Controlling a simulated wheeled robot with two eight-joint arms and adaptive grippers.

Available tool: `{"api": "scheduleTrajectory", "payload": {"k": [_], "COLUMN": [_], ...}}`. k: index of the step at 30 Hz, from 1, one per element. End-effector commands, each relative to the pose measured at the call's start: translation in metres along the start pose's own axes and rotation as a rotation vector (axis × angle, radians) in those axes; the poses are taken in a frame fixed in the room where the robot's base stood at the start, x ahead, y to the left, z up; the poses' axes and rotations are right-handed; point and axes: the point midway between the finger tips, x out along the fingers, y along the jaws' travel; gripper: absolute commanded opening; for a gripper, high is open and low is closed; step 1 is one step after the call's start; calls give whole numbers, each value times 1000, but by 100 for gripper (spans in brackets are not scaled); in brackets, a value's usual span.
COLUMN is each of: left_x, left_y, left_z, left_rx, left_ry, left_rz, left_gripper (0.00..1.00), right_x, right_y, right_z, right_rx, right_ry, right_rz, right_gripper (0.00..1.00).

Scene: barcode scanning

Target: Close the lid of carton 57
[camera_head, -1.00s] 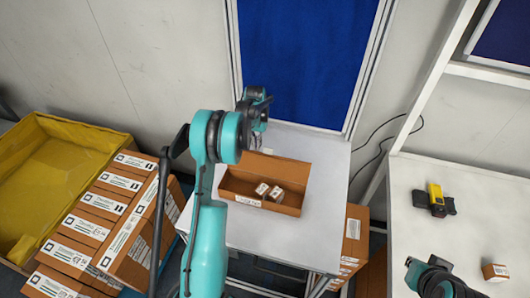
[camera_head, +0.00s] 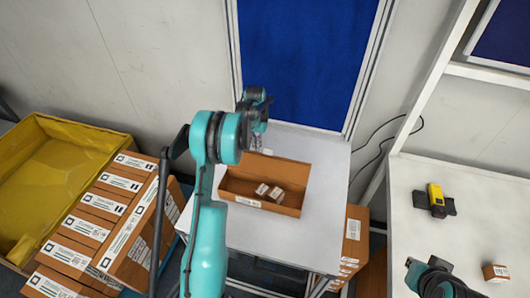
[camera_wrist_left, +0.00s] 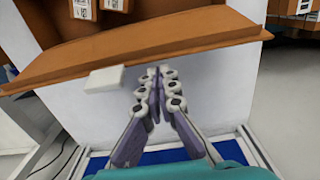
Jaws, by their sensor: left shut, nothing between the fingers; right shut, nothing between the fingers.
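The brown carton (camera_head: 234,187) sits open on the white table, with small white-labelled boxes (camera_head: 269,193) inside. Its lid (camera_head: 285,170) is raised along the far side. In the left wrist view the lid (camera_wrist_left: 150,45) spans the picture, just beyond the fingers. My left gripper (camera_head: 257,139) is behind the carton, partly hidden by my arm; its fingers (camera_wrist_left: 157,75) are together and empty, close to the lid's edge. Whether they touch it I cannot tell. My right gripper (camera_head: 412,265) is shut and empty above the right-hand table.
A yellow bin (camera_head: 75,125) and stacked labelled cartons (camera_head: 95,215) stand at the left. More cartons (camera_head: 352,240) are stacked right of the white table (camera_head: 255,235). A yellow and black scanner (camera_head: 436,197) and a small box (camera_head: 496,272) are on the right-hand table.

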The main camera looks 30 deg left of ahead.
Motion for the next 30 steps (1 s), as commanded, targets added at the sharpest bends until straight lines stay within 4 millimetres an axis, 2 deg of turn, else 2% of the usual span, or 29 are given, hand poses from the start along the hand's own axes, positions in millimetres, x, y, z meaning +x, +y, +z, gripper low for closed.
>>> {"api": "scheduleTrajectory", "payload": {"k": [5,15,20,30], "left_x": [6,34,35,35], "left_y": [0,0,0,0], "left_z": [0,0,2,25], "left_rx": [0,0,0,0], "left_ry": [0,0,0,0], "left_rz": [0,0,0,0], "left_gripper": [0,0,0,0], "right_x": [5,27,28,34], "right_y": [0,0,0,0], "right_z": [4,19,20,24], "right_rx": [0,0,0,0], "right_ry": [0,0,0,0], "right_rz": [0,0,0,0], "right_gripper": [0,0,0,0]}}
